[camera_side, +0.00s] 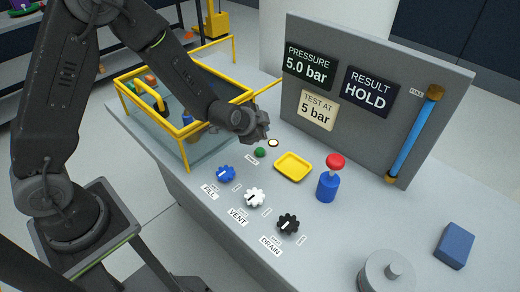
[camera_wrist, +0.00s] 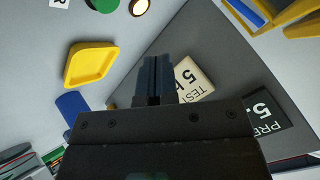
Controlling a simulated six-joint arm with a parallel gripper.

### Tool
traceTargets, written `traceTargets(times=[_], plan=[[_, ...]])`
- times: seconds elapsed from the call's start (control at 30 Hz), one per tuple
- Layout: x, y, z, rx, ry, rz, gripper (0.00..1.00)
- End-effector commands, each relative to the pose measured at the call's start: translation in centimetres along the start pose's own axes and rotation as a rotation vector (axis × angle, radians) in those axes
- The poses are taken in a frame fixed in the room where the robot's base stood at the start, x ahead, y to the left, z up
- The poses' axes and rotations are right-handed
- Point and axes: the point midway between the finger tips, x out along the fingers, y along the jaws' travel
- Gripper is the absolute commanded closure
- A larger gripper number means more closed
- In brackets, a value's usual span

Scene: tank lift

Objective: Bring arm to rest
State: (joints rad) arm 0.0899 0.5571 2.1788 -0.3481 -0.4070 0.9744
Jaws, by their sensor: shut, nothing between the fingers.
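My gripper (camera_side: 262,128) hangs above the bench, close to the right side of the yellow-framed tank, in the side view. In the wrist view my gripper (camera_wrist: 155,62) shows its two dark fingers together with nothing between them. Below and beside it in the side view are a green button (camera_side: 260,152) and a small pale round lamp (camera_side: 273,142). It appears to touch none of them. The yellow-framed tank (camera_side: 184,133) stands at the left of the bench with several coloured items in it.
Blue (camera_side: 226,173), white (camera_side: 254,197) and black (camera_side: 288,223) knobs line the bench front. The upright panel (camera_side: 363,75) reads pressure 5.0 bar, result HOLD. A blue block (camera_side: 454,245) lies right.

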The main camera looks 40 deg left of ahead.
Motion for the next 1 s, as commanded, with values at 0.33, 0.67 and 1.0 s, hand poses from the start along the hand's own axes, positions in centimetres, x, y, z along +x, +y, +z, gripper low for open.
traceTargets(times=[0.33,0.67,1.0], plan=[[-1.1,-0.5,-0.6,-0.024,0.006,0.012,1.0],[-12.4,-2.9,-3.1,-0.248,0.001,0.139,1.0],[-25.8,-2.6,-0.1,-0.49,-0.115,0.211,1.0]])
